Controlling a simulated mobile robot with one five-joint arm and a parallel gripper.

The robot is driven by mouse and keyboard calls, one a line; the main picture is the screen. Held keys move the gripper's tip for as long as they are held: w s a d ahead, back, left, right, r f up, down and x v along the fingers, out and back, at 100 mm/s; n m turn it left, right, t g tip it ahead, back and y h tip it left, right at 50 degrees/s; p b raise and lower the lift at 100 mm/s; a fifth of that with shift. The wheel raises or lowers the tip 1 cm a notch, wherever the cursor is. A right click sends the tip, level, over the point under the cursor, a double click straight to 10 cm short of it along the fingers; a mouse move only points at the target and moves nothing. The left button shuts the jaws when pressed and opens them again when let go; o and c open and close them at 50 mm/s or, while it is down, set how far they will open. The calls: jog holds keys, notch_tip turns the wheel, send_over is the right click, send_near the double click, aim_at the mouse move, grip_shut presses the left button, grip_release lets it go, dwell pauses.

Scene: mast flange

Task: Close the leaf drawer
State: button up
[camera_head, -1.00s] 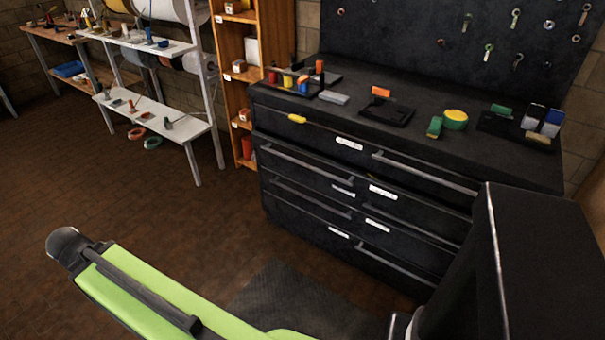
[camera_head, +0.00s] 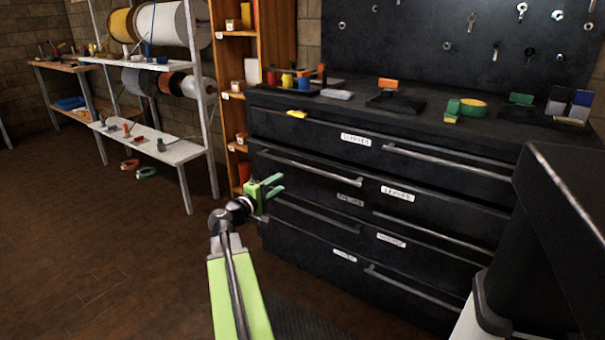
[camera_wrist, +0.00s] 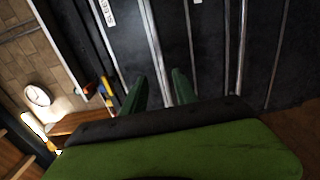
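The black drawer cabinet (camera_head: 330,165) has stacked drawers with bar handles and white labels. The label on the second drawer down (camera_head: 310,180) looks like it could read as the leaf drawer, but the lettering is too small to be sure. That drawer's front seems to stand slightly forward of those below; how far is hard to tell. In the wrist view, the open fingers (camera_wrist: 160,90) point at the drawer fronts and handles (camera_wrist: 152,35).
Several small tools and blocks sit on the worktop (camera_head: 365,118). An orange shelf unit (camera_head: 232,80) and a white rack (camera_head: 165,150) stand left. The brown floor (camera_head: 110,240) there is mostly clear.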

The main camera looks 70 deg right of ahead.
aim_at(302, 168)
jog(key=x, duration=1.5)
jog(key=shift+d, duration=0.25)
grip_shut()
dwell(0.5)
